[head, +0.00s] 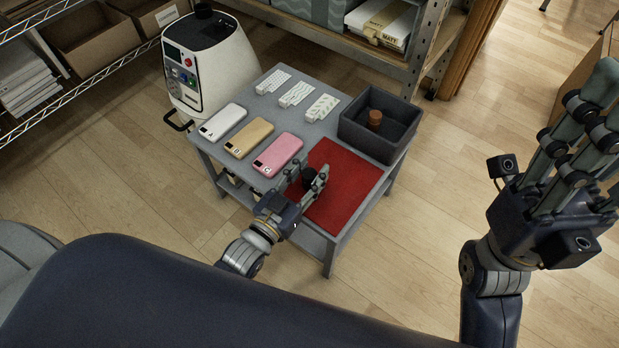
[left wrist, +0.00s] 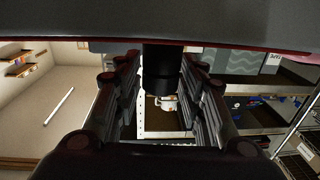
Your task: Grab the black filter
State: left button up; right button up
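The black filter (head: 308,175) is a small dark cylinder standing at the left part of the red mat (head: 352,178) on the grey table. My left gripper (head: 307,182) is low over the table, one finger on either side of the filter. In the left wrist view, where the table shows upside down, the filter (left wrist: 160,75) is between the two fingers, very close to them. The fingers look open around it; firm contact cannot be made out. My right gripper (head: 580,135) is open, empty and raised at the far right, away from the table.
A dark bin (head: 402,143) holding a brown object (head: 375,118) is at the table's right. A white machine (head: 212,65) and shelving stand behind.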

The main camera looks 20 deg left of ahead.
pick_arm(q)
jog(key=c, duration=0.5)
jog(key=shift+c, duration=0.2)
jog(key=shift+r, duration=0.1)
